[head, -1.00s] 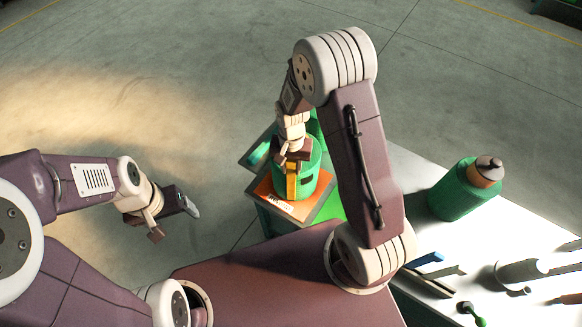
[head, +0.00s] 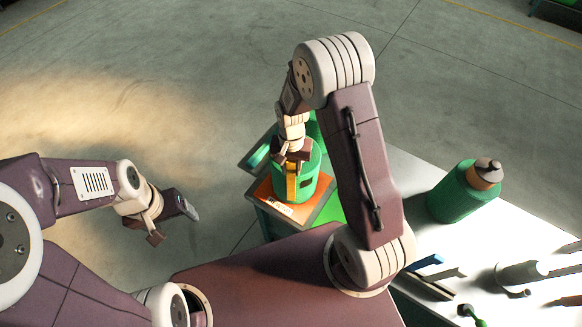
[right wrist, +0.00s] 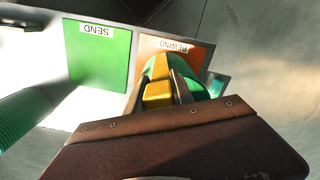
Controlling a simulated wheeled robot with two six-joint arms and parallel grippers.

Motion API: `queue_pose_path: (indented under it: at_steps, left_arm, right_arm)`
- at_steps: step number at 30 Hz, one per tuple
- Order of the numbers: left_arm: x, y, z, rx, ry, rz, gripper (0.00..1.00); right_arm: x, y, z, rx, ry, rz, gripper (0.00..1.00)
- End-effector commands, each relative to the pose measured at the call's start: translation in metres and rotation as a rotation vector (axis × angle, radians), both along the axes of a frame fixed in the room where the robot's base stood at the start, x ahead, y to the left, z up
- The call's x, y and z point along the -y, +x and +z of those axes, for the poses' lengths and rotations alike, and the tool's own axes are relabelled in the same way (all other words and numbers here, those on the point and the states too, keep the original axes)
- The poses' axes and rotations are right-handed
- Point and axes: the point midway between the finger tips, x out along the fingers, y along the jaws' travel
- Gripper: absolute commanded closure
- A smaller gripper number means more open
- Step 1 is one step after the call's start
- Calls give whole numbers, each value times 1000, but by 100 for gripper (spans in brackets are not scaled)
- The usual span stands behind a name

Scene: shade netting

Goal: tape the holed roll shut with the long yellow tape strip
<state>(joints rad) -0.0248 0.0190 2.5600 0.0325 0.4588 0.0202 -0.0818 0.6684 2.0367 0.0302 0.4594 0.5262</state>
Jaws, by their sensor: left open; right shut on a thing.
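The green roll (head: 316,168) stands upright on the orange pad marked REWIND (right wrist: 182,59). A dark patch that looks like its hole (head: 307,181) shows on its near side. The yellow tape strip (head: 292,186) runs down the roll's near side, just left of the dark patch. My right gripper (head: 292,158) is shut on the strip's upper part. In the right wrist view the strip (right wrist: 158,92) lies between its fingers, against the roll; full contact cannot be told. My left gripper (head: 173,222) is open and empty, well to the left over the floor.
A green pad marked SEND (right wrist: 99,58) lies beside the orange pad. A white table (head: 420,180) to the right holds a large green roll with a brown band (head: 465,192), a blue item (head: 428,260) and several tools. Open floor lies left.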

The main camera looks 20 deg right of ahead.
Motion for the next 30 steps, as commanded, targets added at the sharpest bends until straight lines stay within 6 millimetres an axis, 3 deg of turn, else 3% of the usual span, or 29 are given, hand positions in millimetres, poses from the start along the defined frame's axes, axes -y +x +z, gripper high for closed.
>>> queue_pose_path:
  at_steps: [3, 4, 6, 7, 17, 30]
  left_arm:
    - [0, 0, 0, 0, 0, 0, 24]
    - [0, 0, 0, 0, 0, 0, 24]
    - [0, 0, 0, 0, 0, 0, 24]
    - [0, 0, 0, 0, 0, 0, 24]
    - [0, 0, -1, 0, 0, 0, 24]
    - [0, 0, -16, 0, 0, 0, 24]
  right_arm:
    - [0, 1, 0, 3, 0, 0, 100]
    - [0, 1, 0, 3, 0, 0, 69]
    - [0, 1, 0, 3, 0, 0, 49]
    - [0, 1, 0, 2, 0, 0, 46]
    - [0, 1, 3, 4, 0, 0, 46]
    - [1, 3, 84, 6, 0, -1, 46]
